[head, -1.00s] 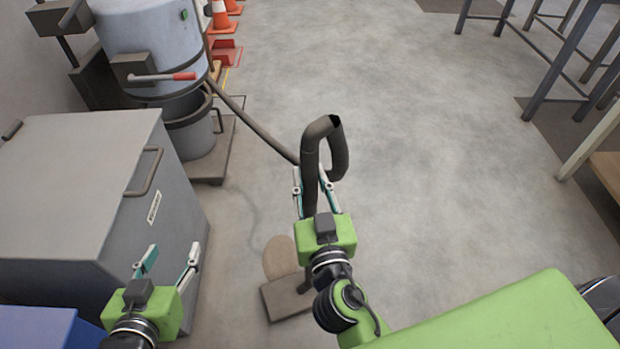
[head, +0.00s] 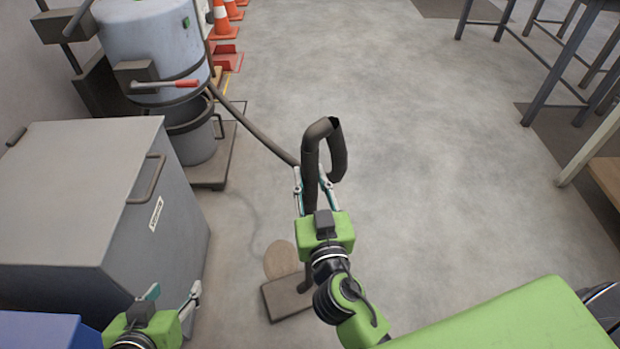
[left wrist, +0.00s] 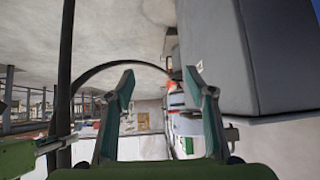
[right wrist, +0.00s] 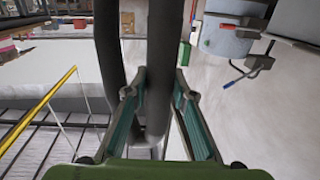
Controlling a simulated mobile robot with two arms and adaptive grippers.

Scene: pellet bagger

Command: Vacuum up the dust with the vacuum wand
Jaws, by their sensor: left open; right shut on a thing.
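The vacuum wand (head: 312,150) is a dark tube with a looped top, standing roughly upright. My right gripper (head: 310,183) is shut on its upper tube; the tube also shows between the fingers in the right wrist view (right wrist: 159,70). The wand's flat brown floor head (head: 287,298) is at the floor, partly hidden by my right arm. A round tan patch (head: 279,258), which looks like the dust, lies just beyond the head and partly under it. My left gripper (head: 173,291) is open and empty beside the grey box; its fingers show apart in the left wrist view (left wrist: 160,80).
A dark hose (head: 255,128) runs from the wand towards a pale blue drum machine (head: 150,45) at back left. A large grey box (head: 85,170) stands at left, with a blue surface (head: 40,333) in front. Cones (head: 222,22) stand behind. Metal-legged tables are at right. The middle floor is clear.

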